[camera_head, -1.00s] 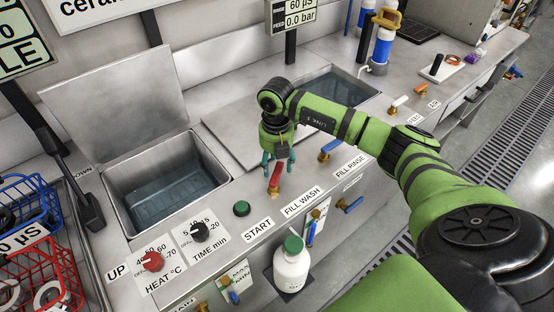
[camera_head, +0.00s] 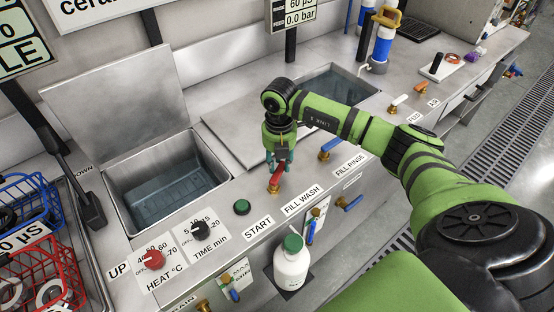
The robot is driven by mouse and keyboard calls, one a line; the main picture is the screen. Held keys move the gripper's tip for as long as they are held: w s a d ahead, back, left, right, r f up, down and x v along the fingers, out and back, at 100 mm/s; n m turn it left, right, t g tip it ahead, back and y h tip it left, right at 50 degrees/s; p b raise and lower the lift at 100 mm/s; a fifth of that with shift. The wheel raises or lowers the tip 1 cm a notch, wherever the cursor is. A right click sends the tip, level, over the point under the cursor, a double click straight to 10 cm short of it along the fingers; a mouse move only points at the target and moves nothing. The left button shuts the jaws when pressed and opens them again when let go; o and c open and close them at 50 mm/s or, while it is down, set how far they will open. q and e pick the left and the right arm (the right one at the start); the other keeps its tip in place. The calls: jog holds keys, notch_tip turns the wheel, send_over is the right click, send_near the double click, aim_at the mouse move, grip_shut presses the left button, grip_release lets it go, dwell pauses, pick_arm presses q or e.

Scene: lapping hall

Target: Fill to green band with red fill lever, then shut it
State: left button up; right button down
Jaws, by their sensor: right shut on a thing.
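The red fill lever (camera_head: 277,180) stands on a brass valve at the counter's front, behind the FILL WASH label (camera_head: 302,199). My right gripper (camera_head: 277,163) points down and is shut on the red lever's upper end. The lever leans a little to the right in the picture. The open wash tank (camera_head: 118,186) to the left holds bluish water, with a basket-like grid below the surface. I cannot make out a green band in the tank. My left gripper is not in view.
A green button (camera_head: 242,207), a red heat knob (camera_head: 152,260) and a time knob (camera_head: 199,230) sit left of the lever. A blue-handled valve (camera_head: 329,149) is to the right. A white bottle (camera_head: 291,265) stands below the front edge. Wire baskets (camera_head: 45,262) are far left.

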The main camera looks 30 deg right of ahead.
jog(key=m, duration=0.1)
jog(key=s+d+m+p, duration=0.1)
jog(key=m, duration=0.1)
jog(key=shift+s+r+m, duration=0.1)
jog(key=shift+s+m, duration=0.1)
jog(key=shift+m, duration=0.1)
jog(key=shift+s+m+p, duration=0.4)
jog(key=shift+m+p, duration=0.1)
jog(key=shift+m, duration=0.5)
jog(key=c, duration=0.9)
grip_release()
notch_tip(320, 180, up, 12)
jog(key=shift+f, duration=0.1)
jog(key=shift+s, duration=0.1)
